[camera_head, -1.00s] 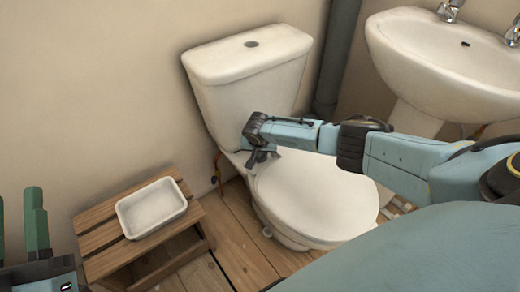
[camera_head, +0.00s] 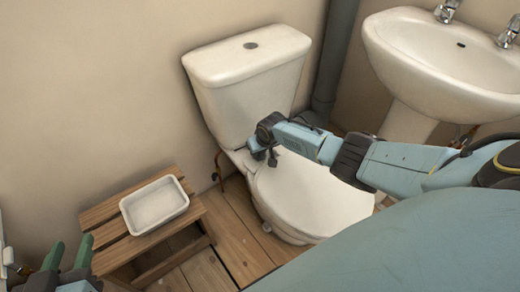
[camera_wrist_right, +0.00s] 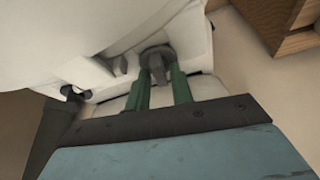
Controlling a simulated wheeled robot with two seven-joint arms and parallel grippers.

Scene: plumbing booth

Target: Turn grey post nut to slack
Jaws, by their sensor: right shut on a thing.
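The grey nut (camera_wrist_right: 157,62) shows in the right wrist view against the white ceramic of the toilet. My right gripper (camera_wrist_right: 161,78) has its two green fingers on either side of the nut and is shut on it. In the head view my right wrist is at the left of the toilet (camera_head: 315,195), near where the bowl meets the cistern; the nut and fingertips are hidden there. My left gripper (camera_head: 68,255) is at the lower left of the head view, its green fingers apart with nothing between them.
A wooden slatted stool (camera_head: 105,228) with a white tray (camera_head: 155,205) on it stands left of the toilet. A sink (camera_head: 440,65) and a dark grey pipe (camera_head: 335,60) are at the right. A second dark fitting (camera_wrist_right: 72,92) shows in the wrist view.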

